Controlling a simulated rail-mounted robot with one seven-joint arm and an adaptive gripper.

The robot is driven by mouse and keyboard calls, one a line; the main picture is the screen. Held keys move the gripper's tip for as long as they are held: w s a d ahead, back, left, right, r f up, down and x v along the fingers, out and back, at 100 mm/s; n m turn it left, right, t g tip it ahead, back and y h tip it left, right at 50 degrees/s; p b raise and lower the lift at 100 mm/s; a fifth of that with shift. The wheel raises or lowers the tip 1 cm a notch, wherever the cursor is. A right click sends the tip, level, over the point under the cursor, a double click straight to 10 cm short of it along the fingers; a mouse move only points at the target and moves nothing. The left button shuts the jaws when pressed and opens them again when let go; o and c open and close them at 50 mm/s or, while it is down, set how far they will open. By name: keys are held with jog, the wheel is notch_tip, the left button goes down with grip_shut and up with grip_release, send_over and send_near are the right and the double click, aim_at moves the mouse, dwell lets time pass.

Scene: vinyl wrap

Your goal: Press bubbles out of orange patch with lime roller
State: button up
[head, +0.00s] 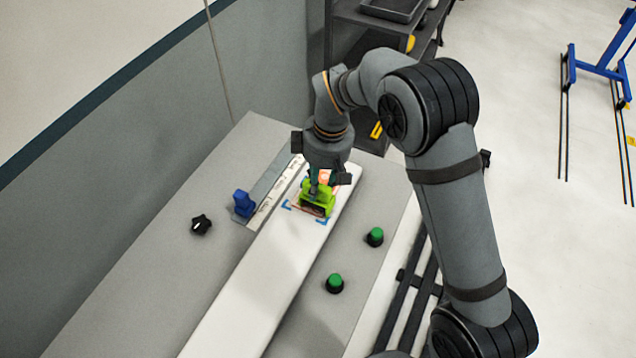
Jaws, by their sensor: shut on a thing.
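The lime roller (316,199) is in the grasp of my gripper (322,183), which is shut on it and points down. The roller is over the near part of the orange patch (324,174), close to the blue corner marks on the white panel (262,283). Only a small piece of the orange patch shows behind the roller; my gripper and the roller hide the rest. I cannot tell whether the roller touches the patch. Any bubbles are hidden or too small to see.
A blue clamp-like block (243,204) and a black star knob (201,224) are left of the panel. Two green-topped knobs, one nearer (334,283) and one farther (375,236), stand on the right. The panel's near stretch is clear. A dark shelf (372,30) stands behind.

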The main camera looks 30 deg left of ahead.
jog(key=shift+w, duration=0.1)
jog(key=shift+w+p, duration=0.5)
jog(key=shift+w, duration=0.5)
jog(key=shift+w+p, duration=0.6)
jog(key=shift+w, duration=0.5)
jog(key=shift+w+p, duration=0.4)
jog(key=shift+w, duration=0.1)
jog(key=shift+w+a, duration=0.1)
jog(key=shift+w, duration=0.5)
jog(key=shift+p, duration=0.3)
